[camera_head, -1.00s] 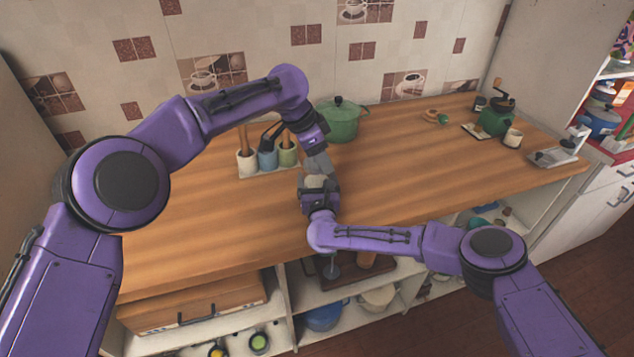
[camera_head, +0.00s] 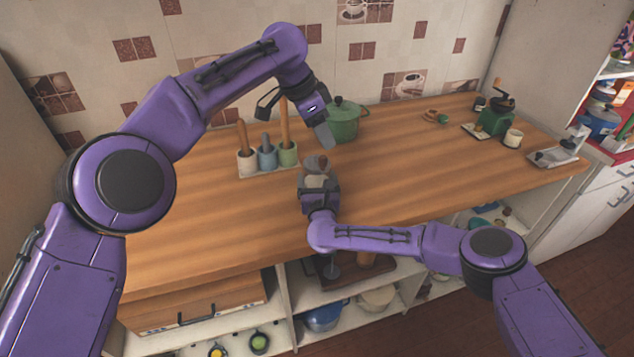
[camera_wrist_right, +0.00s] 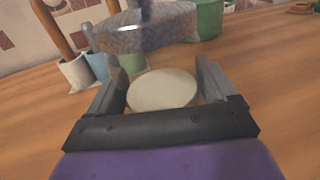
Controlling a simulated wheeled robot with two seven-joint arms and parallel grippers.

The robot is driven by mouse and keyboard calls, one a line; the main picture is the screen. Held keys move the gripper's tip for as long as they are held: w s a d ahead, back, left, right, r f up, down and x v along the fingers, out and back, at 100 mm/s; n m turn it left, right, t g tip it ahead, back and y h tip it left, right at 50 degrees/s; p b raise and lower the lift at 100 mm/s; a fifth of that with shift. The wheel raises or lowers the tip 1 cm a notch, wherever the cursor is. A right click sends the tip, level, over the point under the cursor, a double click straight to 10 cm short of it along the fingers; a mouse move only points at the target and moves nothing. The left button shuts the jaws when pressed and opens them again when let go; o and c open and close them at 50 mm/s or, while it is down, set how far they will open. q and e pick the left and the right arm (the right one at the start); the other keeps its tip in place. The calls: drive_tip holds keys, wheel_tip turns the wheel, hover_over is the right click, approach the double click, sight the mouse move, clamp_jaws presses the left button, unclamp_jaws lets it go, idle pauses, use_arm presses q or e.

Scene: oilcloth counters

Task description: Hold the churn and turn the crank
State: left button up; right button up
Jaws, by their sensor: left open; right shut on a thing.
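The churn (camera_head: 316,181) is small and mostly hidden by my right gripper (camera_head: 318,172) in the head view, near the counter's front middle. In the right wrist view its round cream part (camera_wrist_right: 160,90) sits between the two fingers of my right gripper (camera_wrist_right: 158,76), which is shut on it. A blurred grey-brown speckled part with a dark upright piece shows above it; I cannot tell for sure which piece is the crank. My left gripper (camera_head: 296,128) is open and empty, above and behind the churn, its near finger apart from it.
A utensil holder (camera_head: 267,157) with three cups and a lidded green pot (camera_head: 343,120) stand behind the grippers. A green grinder (camera_head: 494,122), a mug (camera_head: 513,138) and a metal tray (camera_head: 553,157) are at the right. The wooden counter (camera_head: 420,170) is clear between.

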drive_tip(key=o, duration=1.4)
drive_tip(key=shift+s, duration=0.1)
